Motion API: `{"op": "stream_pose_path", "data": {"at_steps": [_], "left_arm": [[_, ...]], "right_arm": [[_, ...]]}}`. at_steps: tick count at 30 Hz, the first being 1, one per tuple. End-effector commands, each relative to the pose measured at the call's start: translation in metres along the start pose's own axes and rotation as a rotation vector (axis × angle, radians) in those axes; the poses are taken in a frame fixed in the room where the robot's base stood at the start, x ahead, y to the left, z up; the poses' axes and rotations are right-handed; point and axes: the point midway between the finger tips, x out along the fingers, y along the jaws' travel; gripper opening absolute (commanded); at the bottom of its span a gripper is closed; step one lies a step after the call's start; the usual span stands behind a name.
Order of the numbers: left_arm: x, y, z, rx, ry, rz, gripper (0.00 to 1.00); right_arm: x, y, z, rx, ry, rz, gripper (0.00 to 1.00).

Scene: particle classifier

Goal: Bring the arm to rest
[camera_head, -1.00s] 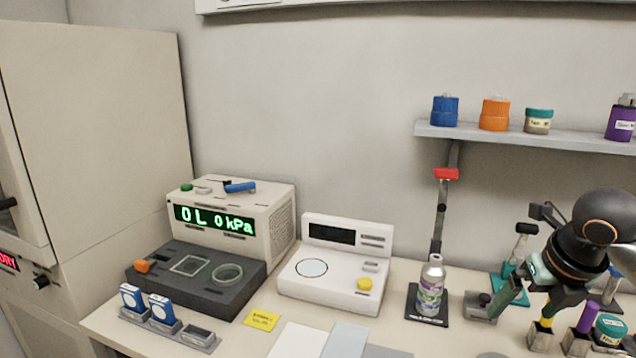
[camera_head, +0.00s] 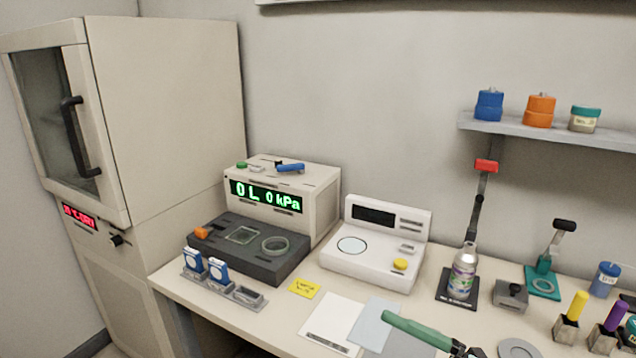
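A long green piece (camera_head: 418,331) sticks up from the bottom edge, over the papers at the front of the table. A small dark part (camera_head: 466,350) at its lower right end may be my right gripper; the frame cuts it off, so I cannot tell whether it is open or holds the green piece. The rest of that arm is out of view. My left gripper is not in view.
A particle unit (camera_head: 284,198) reading 0 kPa, a white balance (camera_head: 375,268) and a bottle (camera_head: 463,274) stand along the table. A shelf (camera_head: 548,135) with jars is at right. A tall cabinet (camera_head: 180,110) stands left. Stamps (camera_head: 568,322) are at right.

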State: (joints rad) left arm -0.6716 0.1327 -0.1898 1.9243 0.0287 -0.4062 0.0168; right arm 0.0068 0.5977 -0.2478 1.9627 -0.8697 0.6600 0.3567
Motion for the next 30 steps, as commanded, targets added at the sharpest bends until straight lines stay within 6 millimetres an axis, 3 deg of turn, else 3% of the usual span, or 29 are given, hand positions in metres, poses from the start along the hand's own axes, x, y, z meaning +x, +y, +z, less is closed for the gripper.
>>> {"op": "stream_pose_path", "data": {"at_steps": [4,8,12,16,21,30], "left_arm": [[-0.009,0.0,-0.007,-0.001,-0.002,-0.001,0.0],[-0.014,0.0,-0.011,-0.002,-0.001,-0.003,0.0],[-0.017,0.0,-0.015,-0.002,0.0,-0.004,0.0],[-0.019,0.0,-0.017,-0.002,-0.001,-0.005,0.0],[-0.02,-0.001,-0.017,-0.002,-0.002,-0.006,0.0],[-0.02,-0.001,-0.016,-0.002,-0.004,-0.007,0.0]], "right_arm": [[-0.034,-0.035,0.046,0.396,-0.383,0.252,1.0],[-0.089,-0.112,0.069,0.738,-0.751,0.335,1.0],[-0.139,-0.197,0.053,1.029,-1.052,0.318,1.0],[-0.168,-0.253,0.023,1.221,-1.227,0.271,1.0],[-0.183,-0.286,-0.003,1.345,-1.327,0.229,1.0],[-0.185,-0.29,-0.006,1.36,-1.339,0.222,1.0]]}}
